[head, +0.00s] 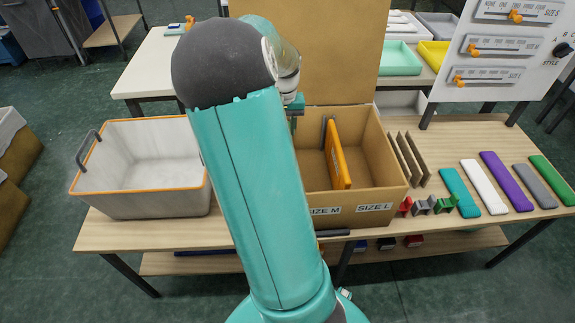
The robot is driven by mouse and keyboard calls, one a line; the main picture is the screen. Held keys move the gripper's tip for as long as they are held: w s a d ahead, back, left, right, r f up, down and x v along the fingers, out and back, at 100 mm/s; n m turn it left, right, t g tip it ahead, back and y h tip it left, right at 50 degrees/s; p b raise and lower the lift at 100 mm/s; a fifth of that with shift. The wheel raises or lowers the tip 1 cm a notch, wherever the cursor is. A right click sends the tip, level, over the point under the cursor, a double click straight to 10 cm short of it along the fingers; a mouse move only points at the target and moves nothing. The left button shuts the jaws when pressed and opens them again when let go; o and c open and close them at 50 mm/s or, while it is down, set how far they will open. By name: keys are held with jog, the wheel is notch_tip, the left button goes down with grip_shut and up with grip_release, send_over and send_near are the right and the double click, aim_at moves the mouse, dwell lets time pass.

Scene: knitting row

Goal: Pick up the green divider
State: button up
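A long green piece (552,181) lies flat at the right end of the table, last in a row of coloured pieces. A small green upright piece (445,205) stands near the front edge by small red and grey ones. I cannot tell which of these is the divider. My gripper (295,105) is over the cardboard box (383,150), mostly hidden behind my arm; its fingers cannot be made out clearly. An orange panel (336,154) stands upright inside the box, near its middle.
A grey bin with an orange rim (140,158) stands left of the box. Brown panels (408,158) lean at the box's right side. Teal (459,191), white (484,187), purple (506,181) and grey (534,185) pieces lie beside the green one. A white slider board (500,55) stands behind.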

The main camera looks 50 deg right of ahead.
jog(key=shift+s+d+f, duration=0.3)
jog(key=shift+s+d, duration=0.05)
jog(key=shift+d, duration=0.3)
jog(key=shift+s+d+f, duration=0.3)
jog(key=shift+d, duration=0.3)
notch_tip(320, 180, down, 8)
notch_tip(320, 180, down, 6)
jog(key=shift+r, duration=0.15)
jog(key=shift+w, duration=0.1)
grip_shut()
